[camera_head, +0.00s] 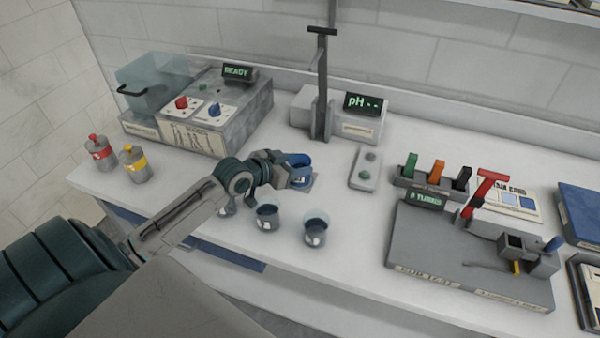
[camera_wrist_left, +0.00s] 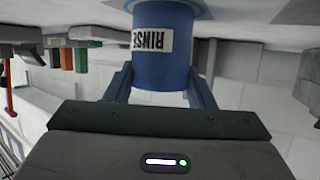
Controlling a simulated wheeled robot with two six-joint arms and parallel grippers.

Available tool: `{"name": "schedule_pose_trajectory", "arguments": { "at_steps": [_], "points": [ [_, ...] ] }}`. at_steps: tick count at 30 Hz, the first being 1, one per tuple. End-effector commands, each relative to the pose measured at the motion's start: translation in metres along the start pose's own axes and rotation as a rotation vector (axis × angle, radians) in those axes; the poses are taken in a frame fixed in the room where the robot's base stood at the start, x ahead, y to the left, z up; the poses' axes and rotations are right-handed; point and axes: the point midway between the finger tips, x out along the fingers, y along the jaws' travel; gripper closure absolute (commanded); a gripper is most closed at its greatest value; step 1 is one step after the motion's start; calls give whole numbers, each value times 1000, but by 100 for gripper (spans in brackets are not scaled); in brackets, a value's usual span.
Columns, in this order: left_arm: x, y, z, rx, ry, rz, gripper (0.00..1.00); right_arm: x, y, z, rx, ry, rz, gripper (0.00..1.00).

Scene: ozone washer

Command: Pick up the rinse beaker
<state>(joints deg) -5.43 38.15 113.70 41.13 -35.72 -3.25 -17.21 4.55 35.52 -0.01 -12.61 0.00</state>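The rinse beaker (camera_head: 299,161) is blue and stands near the middle of the bench in the head view, at a small grey pad (camera_head: 308,186). In the left wrist view the beaker (camera_wrist_left: 163,45) appears upside down, with its white RINSE label facing me. My left gripper (camera_head: 284,172) reaches it from the left. In the wrist view the left gripper's fingers (camera_wrist_left: 161,80) lie along both sides of the beaker and look to be touching it. I cannot see a gap under the beaker. My right gripper is not in view.
Dark beakers (camera_head: 267,216) and (camera_head: 315,232) stand in front of my left gripper, with another partly hidden under it. A pH meter (camera_head: 340,115) is behind. A grey test station (camera_head: 450,255) fills the right.

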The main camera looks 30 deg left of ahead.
Motion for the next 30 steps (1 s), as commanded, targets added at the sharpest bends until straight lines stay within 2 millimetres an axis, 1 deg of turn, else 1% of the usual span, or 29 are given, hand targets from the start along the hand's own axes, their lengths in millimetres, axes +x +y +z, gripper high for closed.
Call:
{"name": "schedule_pose_trajectory", "arguments": {
  "at_steps": [1,3,9,12,14,21,25,28,30],
  "points": [
    [0,0,0,0,0,0,70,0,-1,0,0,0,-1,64],
    [0,0,0,0,0,0,82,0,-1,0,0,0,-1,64],
    [0,0,-1,1,2,0,82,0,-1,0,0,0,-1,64],
    [-2,0,-7,3,3,1,82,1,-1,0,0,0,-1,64],
    [-5,0,-14,5,5,1,82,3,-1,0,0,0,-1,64],
    [-23,-2,-58,9,5,0,82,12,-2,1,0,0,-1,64],
    [-32,-2,-78,6,4,0,82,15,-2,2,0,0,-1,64],
    [-36,-2,-89,-1,4,-9,82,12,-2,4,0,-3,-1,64],
    [-37,-3,-95,-12,5,-29,82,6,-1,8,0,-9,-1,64]
  ]
}}
